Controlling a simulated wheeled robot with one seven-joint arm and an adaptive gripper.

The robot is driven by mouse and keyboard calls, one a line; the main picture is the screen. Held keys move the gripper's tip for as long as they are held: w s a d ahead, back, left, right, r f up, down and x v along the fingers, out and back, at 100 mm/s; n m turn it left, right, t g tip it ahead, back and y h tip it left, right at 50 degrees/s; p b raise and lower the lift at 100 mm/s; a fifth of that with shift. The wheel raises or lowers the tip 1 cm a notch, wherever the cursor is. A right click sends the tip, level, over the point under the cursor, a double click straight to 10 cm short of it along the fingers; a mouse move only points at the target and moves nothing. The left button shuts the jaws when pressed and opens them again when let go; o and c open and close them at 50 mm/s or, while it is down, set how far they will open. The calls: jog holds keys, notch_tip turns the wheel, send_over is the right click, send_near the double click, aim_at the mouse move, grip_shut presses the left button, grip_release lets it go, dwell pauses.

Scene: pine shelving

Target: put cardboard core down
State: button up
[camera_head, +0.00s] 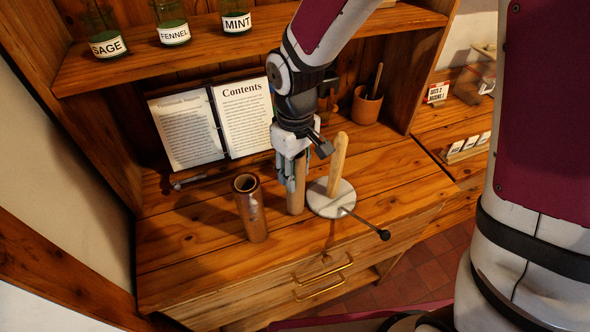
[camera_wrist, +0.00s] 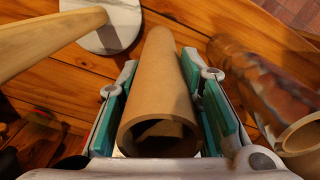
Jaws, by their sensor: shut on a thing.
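My gripper (camera_head: 293,181) is shut on a plain tan cardboard core (camera_head: 297,197), which is upright over the wooden counter. In the wrist view the core (camera_wrist: 160,85) runs between the teal finger pads of my gripper (camera_wrist: 165,105), its open near end facing the camera. The core's lower end is at or very near the counter; I cannot tell whether it touches. A darker, shiny brown tube (camera_head: 251,208) stands to the left of it. That tube shows at the right of the wrist view (camera_wrist: 265,85).
Just right of the core is a holder with a round pale base (camera_head: 322,205), a wooden post (camera_head: 338,163) and a black-tipped rod (camera_head: 366,224). An open book (camera_head: 195,130) stands behind. A brown pot (camera_head: 367,105) is at the back right. The counter's front left is clear.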

jog(key=shift+f, duration=0.8)
jog(key=o, duration=0.8)
jog(key=shift+o, duration=0.2)
